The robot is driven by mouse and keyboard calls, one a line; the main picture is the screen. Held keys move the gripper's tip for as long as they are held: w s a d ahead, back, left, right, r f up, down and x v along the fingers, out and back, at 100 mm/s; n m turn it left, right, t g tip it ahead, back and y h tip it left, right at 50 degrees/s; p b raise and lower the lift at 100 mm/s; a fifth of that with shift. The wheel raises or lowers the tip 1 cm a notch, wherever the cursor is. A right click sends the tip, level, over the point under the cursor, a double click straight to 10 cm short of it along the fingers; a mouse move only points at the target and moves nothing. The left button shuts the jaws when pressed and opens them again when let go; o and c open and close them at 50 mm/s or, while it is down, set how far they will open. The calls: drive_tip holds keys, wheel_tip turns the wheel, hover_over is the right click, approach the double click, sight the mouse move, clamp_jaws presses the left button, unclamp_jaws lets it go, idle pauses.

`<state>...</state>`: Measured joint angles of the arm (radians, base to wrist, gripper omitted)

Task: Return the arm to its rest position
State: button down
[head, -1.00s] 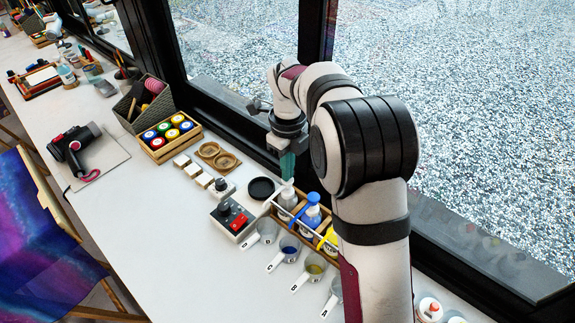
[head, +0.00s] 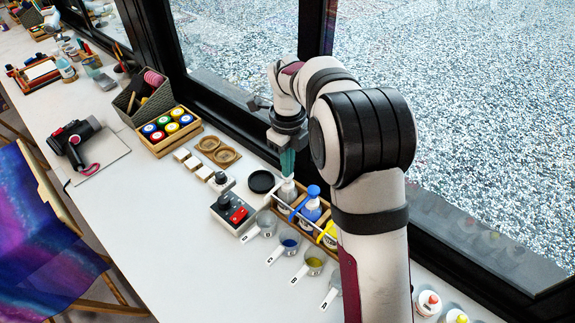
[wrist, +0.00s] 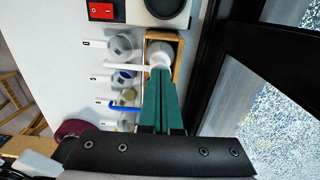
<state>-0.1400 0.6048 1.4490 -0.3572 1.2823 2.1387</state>
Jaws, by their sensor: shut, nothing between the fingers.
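My gripper (head: 288,163) is at the window side of the white table, fingers pointing down. Its green fingers are shut together with nothing between them. They are just above the white-topped bottle (head: 288,190) at the far end of the wooden bottle rack (head: 275,206). In the wrist view the closed fingers (wrist: 160,80) overlap the near part of the rack (wrist: 178,62), with the white bottle cap (wrist: 160,52) just beyond the tips. Whether the tips touch the cap I cannot tell. My arm rises at the right of the head view and hides part of the rack.
Blue (head: 312,205) and yellow (head: 330,235) bottles stand in the rack. Several measuring cups (head: 289,244) lie beside it. A device with a red switch (head: 238,215) and a black disc (head: 261,182) are near. The window frame (head: 235,125) is close behind. The table's middle is clear.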

drive_tip(key=shift+r, duration=0.7)
wheel_tip(320, 180, up, 2)
drive_tip(key=shift+r, duration=0.5)
drive_tip(key=shift+s+r, duration=0.1)
drive_tip(key=s+d+r+n+y, duration=0.1)
drive_tip(key=s+d+r+n, duration=0.1)
drive_tip(key=s+n, duration=0.65)
drive_tip(key=s+d+r+n, duration=0.1)
drive_tip(key=s+r+n, duration=0.3)
drive_tip(key=s, duration=0.8)
drive_tip(key=s+f+n, duration=0.5)
drive_tip(key=s+n, duration=0.4)
drive_tip(key=s, duration=0.2)
drive_tip(key=shift+s+y, duration=0.35)
drive_tip(key=shift+y, duration=0.05)
